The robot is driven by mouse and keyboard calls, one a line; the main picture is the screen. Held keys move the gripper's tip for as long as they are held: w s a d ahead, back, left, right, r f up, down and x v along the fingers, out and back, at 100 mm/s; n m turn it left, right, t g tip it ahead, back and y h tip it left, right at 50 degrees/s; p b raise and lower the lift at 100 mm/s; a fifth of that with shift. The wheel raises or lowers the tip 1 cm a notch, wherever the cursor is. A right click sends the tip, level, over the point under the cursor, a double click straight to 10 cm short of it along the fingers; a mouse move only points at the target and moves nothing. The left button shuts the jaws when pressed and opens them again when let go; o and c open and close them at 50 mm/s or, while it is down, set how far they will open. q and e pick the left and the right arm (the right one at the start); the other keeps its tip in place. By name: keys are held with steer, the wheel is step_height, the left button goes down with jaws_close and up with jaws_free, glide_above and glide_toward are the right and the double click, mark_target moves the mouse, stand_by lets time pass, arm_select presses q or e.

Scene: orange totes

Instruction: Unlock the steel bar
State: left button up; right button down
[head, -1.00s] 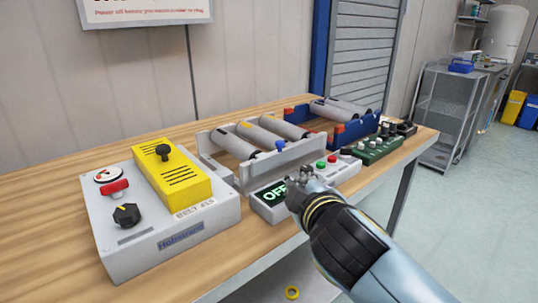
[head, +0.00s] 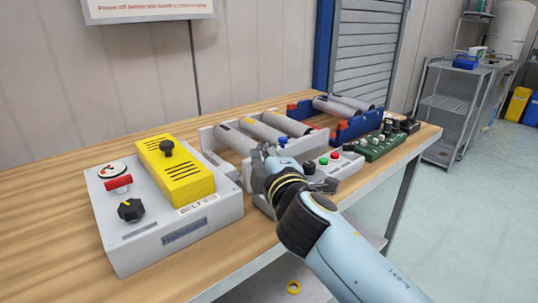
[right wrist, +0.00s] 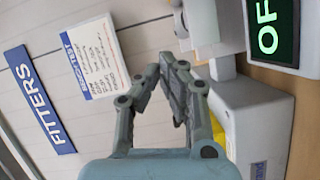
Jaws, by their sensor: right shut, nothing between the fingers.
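A pale steel bar (head: 313,141) runs along the front of the grey roller unit on the bench. A blue knob (head: 283,139) stands at the bar, just beyond my right gripper. My right gripper (head: 261,153) is shut and empty in front of the left part of the roller unit. It hides part of the bar and the display box (head: 318,168) below. I cannot tell whether it touches the bar. In the right wrist view its fingers (right wrist: 174,68) are together, with nothing between them, and the green-lettered display (right wrist: 270,32) shows beside them. My left gripper is not in view.
A grey control box (head: 160,232) with a yellow cover (head: 176,170), red handle and black knob stands at left. Farther right are a blue roller unit (head: 358,126) and a green button box (head: 385,143). The bench front left (head: 45,230) is clear.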

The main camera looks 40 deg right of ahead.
mark_target(285, 140)
steer(key=x, duration=0.6)
steer(key=d, duration=0.2)
steer(key=d+f, duration=0.1)
steer(key=d, duration=0.1)
steer(key=shift+s, duration=0.1)
steer(key=d, duration=0.4)
steer(key=shift+w+r, duration=0.1)
steer(key=shift+w, duration=0.1)
